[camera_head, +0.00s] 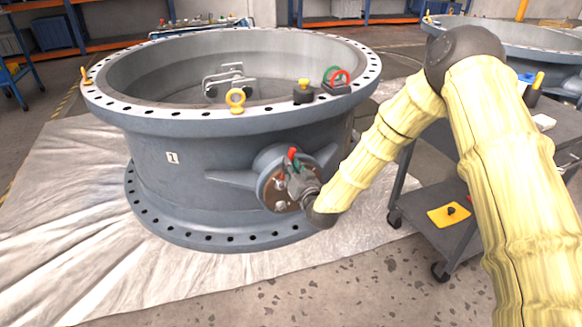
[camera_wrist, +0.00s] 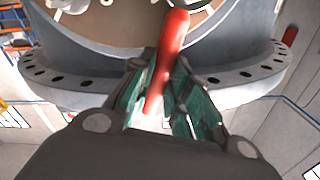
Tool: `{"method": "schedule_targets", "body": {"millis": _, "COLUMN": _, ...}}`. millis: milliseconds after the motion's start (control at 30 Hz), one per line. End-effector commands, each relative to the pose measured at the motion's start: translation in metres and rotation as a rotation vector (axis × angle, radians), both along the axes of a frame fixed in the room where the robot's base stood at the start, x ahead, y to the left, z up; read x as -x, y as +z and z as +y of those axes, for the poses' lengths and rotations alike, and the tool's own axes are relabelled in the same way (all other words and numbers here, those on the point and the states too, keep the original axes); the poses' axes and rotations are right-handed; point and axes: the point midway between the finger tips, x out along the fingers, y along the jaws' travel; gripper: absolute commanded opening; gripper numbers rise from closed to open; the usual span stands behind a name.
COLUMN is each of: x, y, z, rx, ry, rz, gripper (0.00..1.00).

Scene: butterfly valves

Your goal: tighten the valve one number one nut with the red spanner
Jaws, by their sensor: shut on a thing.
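Valve one (camera_head: 215,150) is a large grey flanged ring with a "1" label (camera_head: 173,158), lying on a pale sheet. A round brown plate (camera_head: 272,194) with nuts sits on its side boss; the plate's lower edge also shows at the top of the wrist view (camera_wrist: 125,28). My gripper (camera_head: 300,180) is at this plate. In the wrist view my gripper (camera_wrist: 165,95) has its green-padded fingers shut on the red spanner (camera_wrist: 174,38). The spanner points up towards the plate, and its far end is cut off. I cannot tell whether it sits on a nut.
A grey trolley (camera_head: 470,210) with a yellow tray (camera_head: 449,214) stands right of the valve, close to my arm. A second valve (camera_head: 520,40) is at the back right. Shelves with orange beams (camera_head: 110,42) line the back. The pale sheet (camera_head: 70,220) at left is clear.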

Motion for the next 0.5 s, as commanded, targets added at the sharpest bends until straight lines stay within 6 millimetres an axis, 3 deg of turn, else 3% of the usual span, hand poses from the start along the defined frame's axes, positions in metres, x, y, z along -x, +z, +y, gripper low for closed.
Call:
{"method": "schedule_targets", "body": {"millis": 33, "x": -0.0002, "y": 0.0003, "z": 0.0000, "rx": -0.001, "ry": 0.000, "rz": -0.001, "gripper": 0.00}}
{"method": "schedule_targets", "body": {"millis": 67, "x": -0.0002, "y": 0.0003, "z": 0.0000, "rx": -0.001, "ry": 0.000, "rz": -0.001, "gripper": 0.16}}
{"method": "schedule_targets", "body": {"millis": 167, "x": -0.0002, "y": 0.0003, "z": 0.0000, "rx": -0.001, "ry": 0.000, "rz": -0.001, "gripper": 0.00}}
{"method": "schedule_targets", "body": {"millis": 500, "x": 0.0021, "y": 0.0006, "z": -0.0008, "rx": -0.001, "ry": 0.000, "rz": 0.000, "gripper": 0.00}}
